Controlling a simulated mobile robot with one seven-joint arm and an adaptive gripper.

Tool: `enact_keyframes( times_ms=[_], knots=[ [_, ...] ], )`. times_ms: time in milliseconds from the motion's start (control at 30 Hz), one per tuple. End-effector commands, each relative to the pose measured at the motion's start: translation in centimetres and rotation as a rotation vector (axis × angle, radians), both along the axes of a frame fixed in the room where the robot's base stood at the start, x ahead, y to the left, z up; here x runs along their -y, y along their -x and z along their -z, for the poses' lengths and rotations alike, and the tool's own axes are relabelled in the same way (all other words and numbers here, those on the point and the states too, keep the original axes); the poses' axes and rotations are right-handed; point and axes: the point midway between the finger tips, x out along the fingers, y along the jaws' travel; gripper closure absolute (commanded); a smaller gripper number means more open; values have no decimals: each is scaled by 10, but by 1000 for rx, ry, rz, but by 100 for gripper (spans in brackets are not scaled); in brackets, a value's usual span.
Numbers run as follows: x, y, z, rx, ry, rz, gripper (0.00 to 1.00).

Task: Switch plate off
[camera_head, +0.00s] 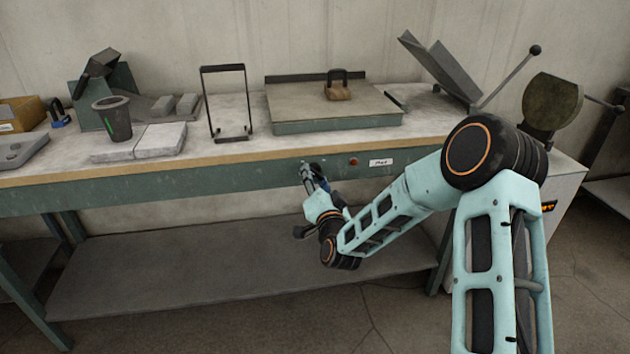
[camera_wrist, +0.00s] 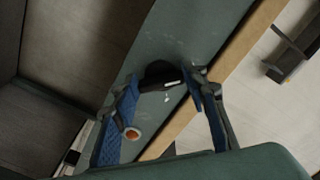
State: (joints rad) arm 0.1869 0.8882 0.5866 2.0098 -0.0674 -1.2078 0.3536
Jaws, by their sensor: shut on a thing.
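The plate (camera_head: 335,126) is a broad flat unit with a green-grey side, sitting on the workbench in the head view. On the green front rail below it are a red-orange light (camera_head: 353,161) and a white label (camera_head: 381,162). My gripper (camera_head: 310,173) is at this rail, just left of the light. In the wrist view, a dark round knob (camera_wrist: 160,74) with a white mark sits between the two blue-padded fingers of my gripper (camera_wrist: 163,96), which are shut on it. The orange light (camera_wrist: 131,134) shows beside the left finger. In the head view my gripper mostly hides the knob.
A block with a dark handle (camera_head: 339,91) stands on the plate. To the left are a black wire frame (camera_head: 227,104), a dark cup (camera_head: 113,118) and a pale slab (camera_head: 160,140). A lower shelf (camera_head: 230,270) runs under the bench. My arm reaches in from the right.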

Motion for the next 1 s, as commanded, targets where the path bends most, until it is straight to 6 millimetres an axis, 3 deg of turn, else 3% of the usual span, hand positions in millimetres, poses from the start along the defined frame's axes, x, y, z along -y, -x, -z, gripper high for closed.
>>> enact_keyframes(
  times_ms=[367,400,533,833,1000],
  knots=[
    [0,0,0,2,7,0,84],
    [0,0,0,2,7,0,55],
    [0,0,0,2,6,0,42],
    [0,1,0,1,5,-1,42],
    [4,14,0,0,5,0,42]
  ],
)
